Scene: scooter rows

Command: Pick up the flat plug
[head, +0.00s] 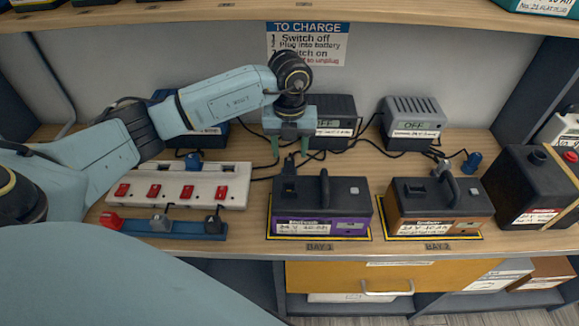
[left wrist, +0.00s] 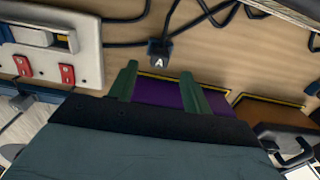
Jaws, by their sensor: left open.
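A small dark plug marked A (left wrist: 159,52) lies on the wooden shelf in the left wrist view, its black cord running up and away. In the head view a dark plug (head: 289,167) shows below the fingers, just behind the purple battery; I take it as the same one. Its exact shape is hard to tell. My left gripper (head: 290,150) points down above it, open and empty. In the left wrist view the green fingers (left wrist: 158,72) stand apart over the purple battery (left wrist: 160,96), with the plug just beyond their tips. My right gripper is not in view.
The purple battery (head: 320,225) and the brown battery (head: 438,222) have raised handles. A power strip (head: 180,185) with red switches and a blue rack (head: 165,230) holding plugs are left. Chargers (head: 412,125) stand behind. A grey plug (head: 443,167) and blue plug (head: 472,162) lie right.

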